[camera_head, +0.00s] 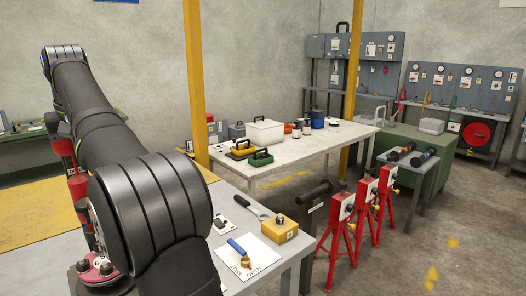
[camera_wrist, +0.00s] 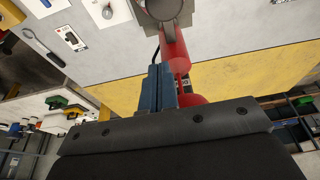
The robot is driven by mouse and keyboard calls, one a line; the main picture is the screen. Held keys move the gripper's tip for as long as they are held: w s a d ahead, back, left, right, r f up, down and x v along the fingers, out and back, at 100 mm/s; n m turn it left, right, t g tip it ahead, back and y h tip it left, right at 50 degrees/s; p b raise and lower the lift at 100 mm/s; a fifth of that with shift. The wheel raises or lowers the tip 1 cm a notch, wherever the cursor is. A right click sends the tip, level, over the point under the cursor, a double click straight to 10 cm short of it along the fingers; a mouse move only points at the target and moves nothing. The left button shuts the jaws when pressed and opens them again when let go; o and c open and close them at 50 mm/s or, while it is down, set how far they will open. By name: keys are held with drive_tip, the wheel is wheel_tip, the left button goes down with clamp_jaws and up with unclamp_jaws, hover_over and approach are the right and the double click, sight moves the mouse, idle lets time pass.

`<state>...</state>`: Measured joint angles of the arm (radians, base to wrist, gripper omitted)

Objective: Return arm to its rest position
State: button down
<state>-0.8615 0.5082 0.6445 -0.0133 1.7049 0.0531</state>
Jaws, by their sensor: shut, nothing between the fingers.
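My arm fills the left of the head view, a thick dark grey arm bent over the near-left bench; its gripper end does not show there. In the wrist view my gripper (camera_wrist: 163,85) shows as two blue fingers side by side, closed together with nothing between them. The fingers are in the air, apart from the bench. Behind them are red parts and a round grey end, with the yellow floor area (camera_wrist: 240,75) beyond.
The near bench (camera_head: 228,185) holds a wrench (camera_head: 250,206), a yellow box (camera_head: 280,229) and a blue-handled valve (camera_head: 240,252) on a white card. Red stands (camera_head: 340,225) are to its right. A white table (camera_head: 300,150) with cases and containers stands behind.

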drive_tip(key=w+d+f, duration=1)
drive_tip(key=f, duration=0.2)
drive_tip(key=w+d+f, duration=1)
drive_tip(key=d+f, duration=0.1)
drive_tip(key=f, duration=0.2)
drive_tip(key=w+d+f, duration=0.1)
drive_tip(key=d+f, duration=0.7)
drive_tip(key=d, duration=0.3)
drive_tip(key=shift+w+t+y, duration=0.2)
drive_tip(key=shift+t+y, duration=0.2)
